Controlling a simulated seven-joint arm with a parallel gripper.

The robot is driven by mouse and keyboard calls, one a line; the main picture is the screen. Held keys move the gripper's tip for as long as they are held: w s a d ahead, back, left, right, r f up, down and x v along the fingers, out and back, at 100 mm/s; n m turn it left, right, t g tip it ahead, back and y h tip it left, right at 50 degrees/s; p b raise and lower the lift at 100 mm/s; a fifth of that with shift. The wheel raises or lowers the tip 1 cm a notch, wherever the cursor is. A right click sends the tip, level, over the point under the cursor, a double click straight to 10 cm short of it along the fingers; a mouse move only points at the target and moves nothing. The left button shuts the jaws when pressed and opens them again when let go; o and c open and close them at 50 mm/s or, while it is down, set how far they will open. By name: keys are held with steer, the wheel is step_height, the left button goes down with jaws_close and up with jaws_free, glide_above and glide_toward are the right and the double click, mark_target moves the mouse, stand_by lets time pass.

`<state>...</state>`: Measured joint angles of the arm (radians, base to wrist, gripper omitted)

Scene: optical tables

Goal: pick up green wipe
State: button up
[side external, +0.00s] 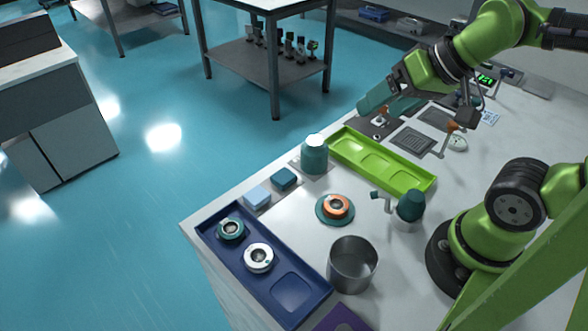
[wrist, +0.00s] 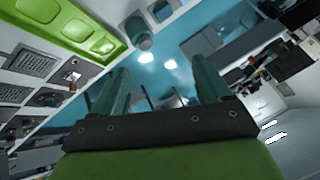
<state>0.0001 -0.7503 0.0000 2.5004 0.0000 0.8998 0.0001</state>
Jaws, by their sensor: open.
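A small dark teal-green block (side external: 284,178), the nearest match to the green wipe, lies flat on the white table in the side external view, close to its left edge. It sits beside a light blue block (side external: 257,196) and left of a teal jar (side external: 314,154). My gripper (side external: 366,106) is open and empty over the far part of the table, beyond the green tray and well apart from the block. In the wrist view my gripper (wrist: 163,72) shows two spread teal fingers with nothing between them. I cannot clearly identify the wipe there.
A blue tray (side external: 316,292) holding round parts, a metal cup (side external: 352,266), an orange-ringed part (side external: 336,206) and a teal-capped bottle (side external: 411,205) stand nearer. Dark plates (side external: 411,142) lie near the gripper.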

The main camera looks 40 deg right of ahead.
steer(key=shift+o, duration=0.6)
steer(key=n+g+h, duration=0.2)
steer(key=n+g, duration=0.2)
steer(key=g, duration=0.3)
glide_above(286, 177)
step_height(286, 177, down, 7)
step_height(286, 177, down, 11)
steer(key=shift+a, duration=0.15)
steer(key=shift+f, duration=3)
steer(key=shift+c, duration=0.5)
steer(key=c, duration=1.1)
